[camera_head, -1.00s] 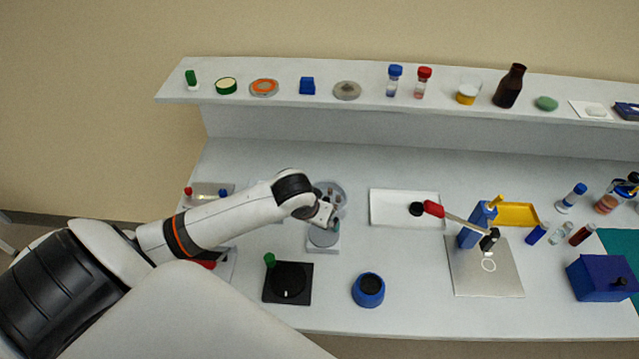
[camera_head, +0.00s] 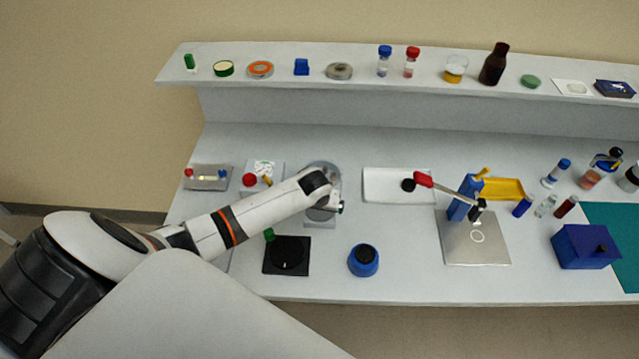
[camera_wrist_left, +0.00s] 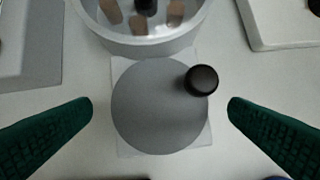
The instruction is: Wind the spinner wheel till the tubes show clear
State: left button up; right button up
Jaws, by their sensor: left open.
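The spinner wheel is a flat grey disc (camera_wrist_left: 150,110) with an upright black knob (camera_wrist_left: 201,79) near its right edge, on a pale square base in the left wrist view. In the head view the wheel (camera_head: 318,214) is partly hidden under my left wrist. Behind it stands a round drum (camera_wrist_left: 140,44) holding brownish tubes (camera_wrist_left: 175,12) around a dark hub, cut off by the frame top. My left gripper (camera_wrist_left: 160,103) is open above the wheel, one green finger on each side, touching nothing visible. The knob is between the fingers, closer to the right one. My right gripper is not in view.
A black plate with a green-topped post (camera_head: 286,255) and a blue round holder (camera_head: 363,260) stand in front. A white tray (camera_head: 385,184) lies right of the drum. A blue lever press (camera_head: 466,203) stands further right. A red-knobbed device (camera_head: 250,180) is left.

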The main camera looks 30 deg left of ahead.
pick_arm(q)
jog(key=shift+w+f, duration=0.15)
jog(key=shift+f, duration=0.2)
jog(key=shift+a+f, duration=0.1)
jog(key=c, duration=1)
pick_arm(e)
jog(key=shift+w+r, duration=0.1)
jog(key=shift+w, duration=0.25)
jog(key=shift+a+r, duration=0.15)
